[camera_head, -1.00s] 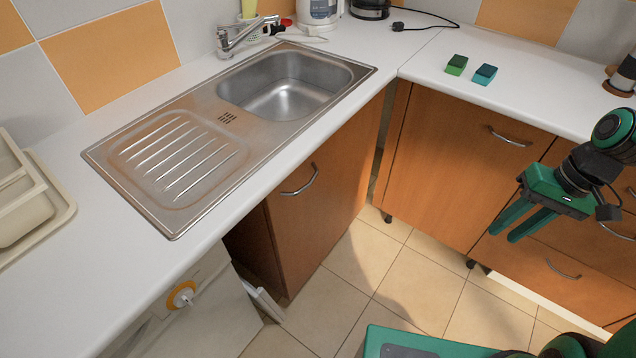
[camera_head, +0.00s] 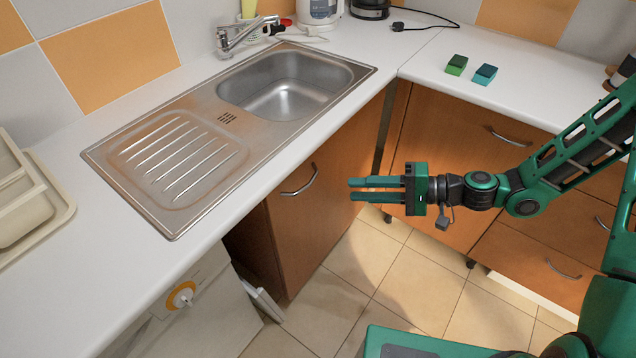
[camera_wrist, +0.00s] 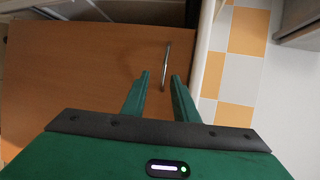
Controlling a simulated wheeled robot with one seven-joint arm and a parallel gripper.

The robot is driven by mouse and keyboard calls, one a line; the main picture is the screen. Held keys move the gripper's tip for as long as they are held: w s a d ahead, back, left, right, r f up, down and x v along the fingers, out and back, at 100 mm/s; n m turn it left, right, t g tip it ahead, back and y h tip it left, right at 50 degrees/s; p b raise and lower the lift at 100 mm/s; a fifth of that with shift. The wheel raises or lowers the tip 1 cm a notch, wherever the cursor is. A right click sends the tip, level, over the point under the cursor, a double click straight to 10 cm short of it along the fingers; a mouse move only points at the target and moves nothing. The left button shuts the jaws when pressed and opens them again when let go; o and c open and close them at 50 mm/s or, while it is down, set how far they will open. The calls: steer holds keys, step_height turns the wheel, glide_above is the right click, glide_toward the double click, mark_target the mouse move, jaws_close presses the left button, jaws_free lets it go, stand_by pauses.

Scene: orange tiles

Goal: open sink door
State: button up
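The sink door (camera_head: 312,215) is a brown wooden cabinet door under the sink, with a curved metal handle (camera_head: 300,181) near its upper part. The door looks shut. In the wrist view the door (camera_wrist: 80,75) fills the left and middle, and its handle (camera_wrist: 166,66) lies ahead of my fingertips. My gripper (camera_head: 349,189) is to the right of the handle in the head view, pointing left at it. Its two green fingers are apart with nothing between them, also in the wrist view (camera_wrist: 159,76). The fingers are not touching the handle.
The steel sink (camera_head: 290,90) is set in the white counter (camera_head: 424,68) above the door. Another cabinet door (camera_head: 470,130) stands behind my gripper. A white appliance (camera_head: 200,310) is left of the sink door. The tiled floor (camera_head: 350,270) is clear.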

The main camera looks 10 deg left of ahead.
mark_target(311, 184)
steer(key=r+x, duration=0.1)
steer(key=x, duration=1)
steer(key=shift+w+a+t+y, duration=0.25)
steer(key=shift+w+t+y, duration=0.05)
steer(key=shift+w, duration=0.1)
jaws_close()
steer(key=shift+s+f, duration=0.1)
steer(key=shift+f, duration=0.05)
stand_by(0.9)
